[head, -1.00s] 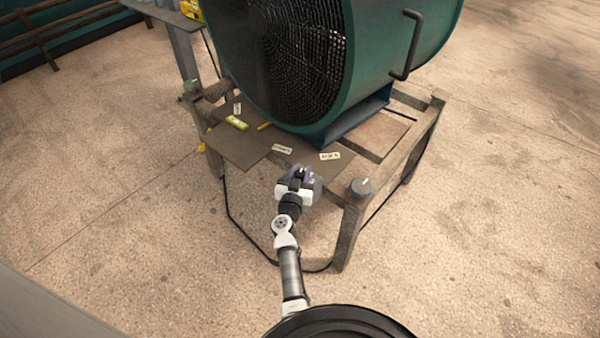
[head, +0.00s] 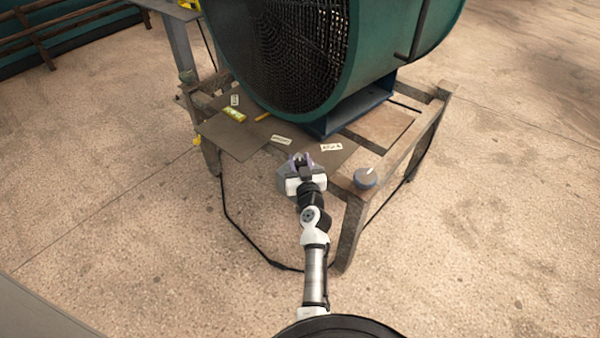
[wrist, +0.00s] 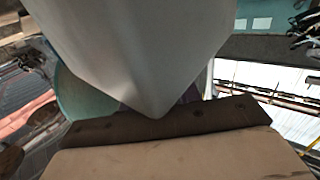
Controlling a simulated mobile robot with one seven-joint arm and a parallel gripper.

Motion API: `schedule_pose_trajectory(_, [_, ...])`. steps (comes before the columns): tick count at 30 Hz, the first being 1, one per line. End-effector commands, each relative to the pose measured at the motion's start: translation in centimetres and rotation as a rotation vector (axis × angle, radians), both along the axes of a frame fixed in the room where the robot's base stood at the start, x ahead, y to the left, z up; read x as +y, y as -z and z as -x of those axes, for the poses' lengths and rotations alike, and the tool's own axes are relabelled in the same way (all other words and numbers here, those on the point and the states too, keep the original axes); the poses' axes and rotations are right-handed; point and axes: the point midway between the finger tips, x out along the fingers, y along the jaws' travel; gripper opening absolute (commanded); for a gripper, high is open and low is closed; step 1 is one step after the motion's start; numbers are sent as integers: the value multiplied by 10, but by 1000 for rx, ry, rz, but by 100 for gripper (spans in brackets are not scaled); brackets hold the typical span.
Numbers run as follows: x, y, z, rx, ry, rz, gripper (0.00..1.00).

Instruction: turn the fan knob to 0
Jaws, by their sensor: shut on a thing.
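A round grey knob (head: 365,179) with a pale pointer mark sits on the right front corner of the wooden stand. Any numbers around it are too small to read. My gripper (head: 299,160) is at the stand's front edge, left of this knob and apart from it. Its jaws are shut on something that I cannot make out. The large green fan (head: 400,40) stands behind, on a blue foot. In the wrist view a pale pointed shape (wrist: 140,50) fills the upper middle, above a dark bar with screws; I cannot tell what it is.
The wooden stand (head: 405,150) carries a dark board with white labels (head: 331,147) and (head: 281,140), and a yellow-green item (head: 234,115). A black cable (head: 240,235) runs on the floor around its front. The floor right of the stand is clear.

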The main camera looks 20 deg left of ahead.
Motion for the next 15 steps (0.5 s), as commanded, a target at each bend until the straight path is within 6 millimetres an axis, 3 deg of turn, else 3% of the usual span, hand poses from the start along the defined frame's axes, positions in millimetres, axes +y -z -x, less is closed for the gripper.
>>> schedule_pose_trajectory(2, [-1, 8, -2, -10, -36, -4, 11])
schedule_pose_trajectory(15, [0, 2, -2, -8, -221, -2, 11])
